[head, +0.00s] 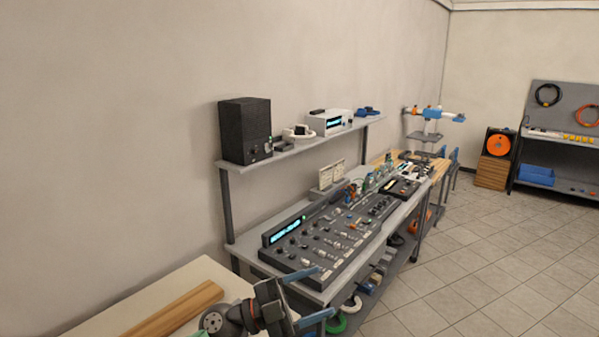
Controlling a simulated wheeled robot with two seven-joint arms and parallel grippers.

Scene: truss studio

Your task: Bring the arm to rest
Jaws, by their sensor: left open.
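My left gripper (325,291) is at the bottom centre of the head view, with my dark arm coming in from the lower edge. Its two blue fingers are spread apart and point right. I see nothing between them. The gripper is at the near end of the grey workbench, close to the mixing console (335,234) in the picture. Whether it touches the bench or the pale table cannot be told. My right gripper is not in view.
A pale table (205,272) with a wooden plank (172,309) lies at the lower left. A raised shelf (290,151) over the bench holds a black speaker (246,130) and small devices. A pegboard rack (561,120) stands far right. The tiled floor (490,260) at right is clear.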

